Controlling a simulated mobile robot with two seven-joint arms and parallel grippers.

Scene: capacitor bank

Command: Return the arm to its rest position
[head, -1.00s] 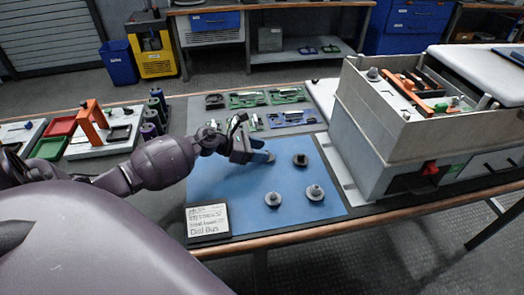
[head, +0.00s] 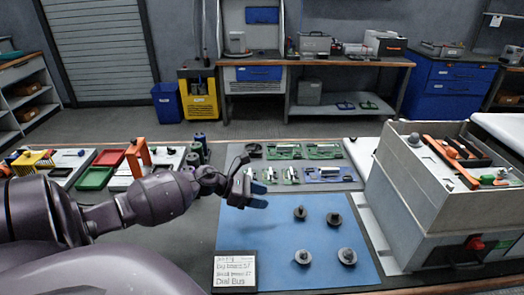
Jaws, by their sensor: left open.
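My left gripper (head: 258,196), with blue fingertips, is open and empty. It hangs over the far left edge of the blue mat (head: 250,232), near the green boards. My left arm reaches in from the left across the table. My right gripper is out of view.
A grey open-topped cabinet (head: 420,195) with orange-handled tools stands at the right. Green boards (head: 322,152) lie behind the mat, and a label stand (head: 235,271) at its front left corner. Red and green trays (head: 95,178) and an orange bracket (head: 137,157) sit at the left.

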